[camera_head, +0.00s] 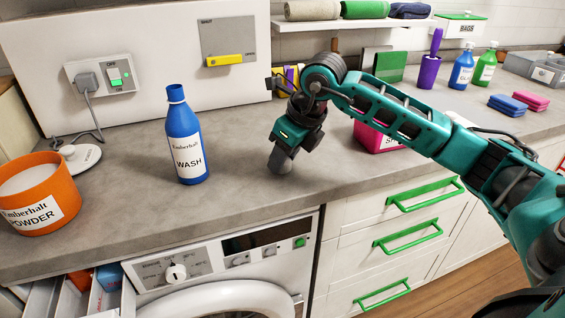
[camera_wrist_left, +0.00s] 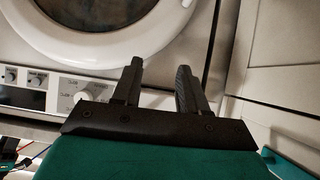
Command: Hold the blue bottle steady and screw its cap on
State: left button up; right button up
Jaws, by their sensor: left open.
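The blue bottle (camera_head: 188,145), labelled "Emberhalt WASH", stands upright on the grey counter. I cannot make out a loose cap anywhere. My right gripper (camera_head: 281,162) is low over the counter, right of the bottle and apart from it; its fingers are not clear enough to tell whether they are shut or hold anything. My left gripper (camera_wrist_left: 158,88) is open and empty in the left wrist view, in front of the washing machine; it is out of the head view.
An orange powder tub (camera_head: 38,195) and a white lid (camera_head: 80,157) are left of the bottle. The washing machine (camera_head: 225,270) is below the counter edge. A pink box (camera_head: 374,138) stands behind my right arm. Counter around the bottle is clear. Another blue bottle (camera_head: 462,72) stands at back right.

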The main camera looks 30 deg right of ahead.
jog(key=c, duration=0.5)
pick_arm(q)
jog(key=p, duration=0.1)
jog(key=a+r+p, duration=0.1)
jog(key=p, duration=0.1)
jog(key=shift+s+a+r, duration=0.15)
jog(key=shift+s, duration=0.2)
pick_arm(e)
notch_tip(320, 180, up, 20)
jog(key=shift+r, duration=0.1)
